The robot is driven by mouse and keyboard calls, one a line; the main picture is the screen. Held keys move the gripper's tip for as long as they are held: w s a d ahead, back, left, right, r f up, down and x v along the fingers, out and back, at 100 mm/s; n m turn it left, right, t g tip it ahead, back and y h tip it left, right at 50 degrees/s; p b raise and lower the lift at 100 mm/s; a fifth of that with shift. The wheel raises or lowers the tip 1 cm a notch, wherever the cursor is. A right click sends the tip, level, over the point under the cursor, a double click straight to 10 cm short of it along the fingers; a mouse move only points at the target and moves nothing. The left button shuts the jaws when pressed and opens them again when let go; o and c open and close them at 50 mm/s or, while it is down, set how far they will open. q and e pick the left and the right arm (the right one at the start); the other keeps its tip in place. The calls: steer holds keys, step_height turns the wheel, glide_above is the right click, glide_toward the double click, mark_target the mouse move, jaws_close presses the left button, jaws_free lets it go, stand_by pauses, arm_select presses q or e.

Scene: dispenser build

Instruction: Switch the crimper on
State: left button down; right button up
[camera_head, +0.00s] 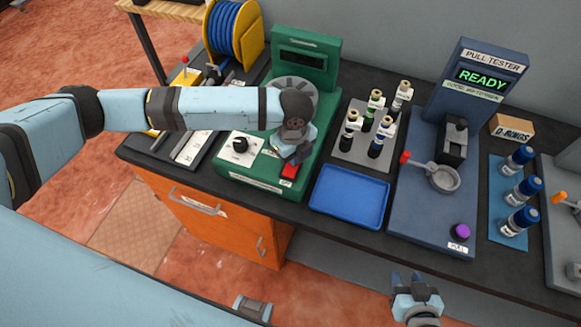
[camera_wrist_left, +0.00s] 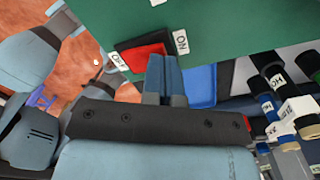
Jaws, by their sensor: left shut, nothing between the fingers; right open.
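The crimper (camera_head: 329,75) is a green machine on the bench with a dark screen, a white dial panel and a red switch (camera_head: 290,171) near its front right. In the left wrist view, the red rocker switch (camera_wrist_left: 138,55) sits in a dark frame, with an OFF label (camera_wrist_left: 118,61) on the left and an ON label (camera_wrist_left: 181,42) on the right. My left gripper (camera_head: 292,155) is shut and empty, right by the switch. In the left wrist view, its fingertips (camera_wrist_left: 163,62) overlap the ON end; contact is unclear. My right gripper (camera_head: 418,282) is open and empty in front of the bench.
A blue cable spool (camera_head: 234,35) is at the back left.

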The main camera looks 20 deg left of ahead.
arm_select(q)
steer(key=shift+f, duration=0.5)
steer(key=shift+s, duration=0.1)
step_height(320, 180, up, 3)
steer(key=p, duration=0.3)
step_height(320, 180, up, 4)
steer(key=p, duration=0.4)
steer(key=shift+r+p, duration=0.15)
steer(key=shift+p, duration=0.15)
